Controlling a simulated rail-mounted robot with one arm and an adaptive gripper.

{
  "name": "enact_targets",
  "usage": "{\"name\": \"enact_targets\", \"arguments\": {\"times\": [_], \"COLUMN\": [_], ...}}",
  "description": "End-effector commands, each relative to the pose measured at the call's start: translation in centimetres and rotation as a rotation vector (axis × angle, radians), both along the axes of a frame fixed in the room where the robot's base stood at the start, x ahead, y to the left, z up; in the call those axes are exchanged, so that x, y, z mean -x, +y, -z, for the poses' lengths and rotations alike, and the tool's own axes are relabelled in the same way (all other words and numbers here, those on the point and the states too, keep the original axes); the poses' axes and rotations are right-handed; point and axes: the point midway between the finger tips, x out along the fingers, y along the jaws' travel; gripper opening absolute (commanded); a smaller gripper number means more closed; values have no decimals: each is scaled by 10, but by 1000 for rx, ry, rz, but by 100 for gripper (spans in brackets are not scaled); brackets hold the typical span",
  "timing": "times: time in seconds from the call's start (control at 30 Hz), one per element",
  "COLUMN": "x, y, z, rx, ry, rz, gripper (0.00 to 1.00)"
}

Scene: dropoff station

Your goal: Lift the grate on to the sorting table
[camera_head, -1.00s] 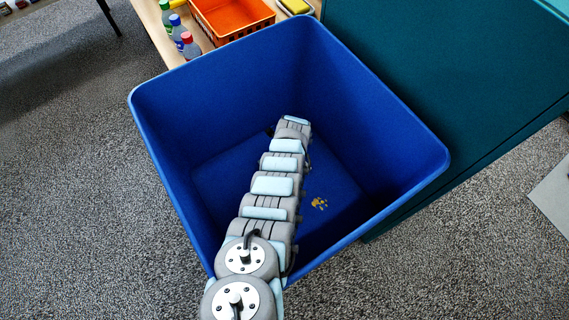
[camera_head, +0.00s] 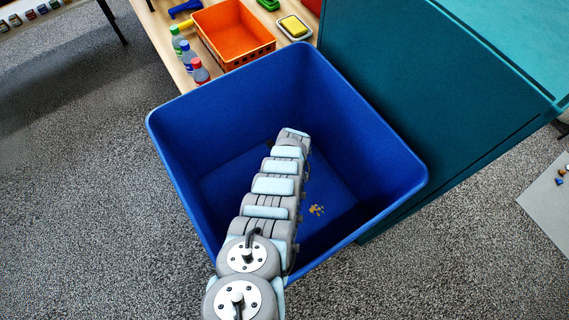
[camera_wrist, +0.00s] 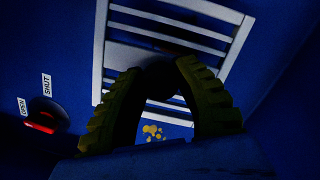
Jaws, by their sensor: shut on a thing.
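The grate (camera_wrist: 98,70) is a pale frame with slats, seen in the wrist view above and behind my fingers. My gripper (camera_wrist: 162,72) has two dark ridged fingers that close in at the grate's middle. The spot they hold is dark, so the exact contact is hard to see. In the head view my arm reaches down into a deep blue bin (camera_head: 376,135), and the gripper and grate are hidden there. A wooden table (camera_head: 160,50), perhaps the sorting table, stands behind the bin at the upper left.
The table carries an orange basket (camera_head: 235,35), several bottles (camera_head: 187,54) and a yellow sponge in a dish (camera_head: 293,26). A teal cabinet (camera_head: 440,95) stands close at the bin's right. Yellow bits (camera_wrist: 152,131) lie on the bin floor. The wrist view shows a red-lit OPEN/SHUT switch (camera_wrist: 42,121).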

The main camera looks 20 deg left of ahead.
Motion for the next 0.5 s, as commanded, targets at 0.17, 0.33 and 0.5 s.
{"name": "enact_targets", "arguments": {"times": [0.17,0.33,0.5], "x": [11,22,36], "y": [-5,-9,-15], "z": [-22,-34,-43], "rx": [0,1,0], "ry": [2,4,1], "rz": [0,1,-1], "gripper": [0,0,0]}}
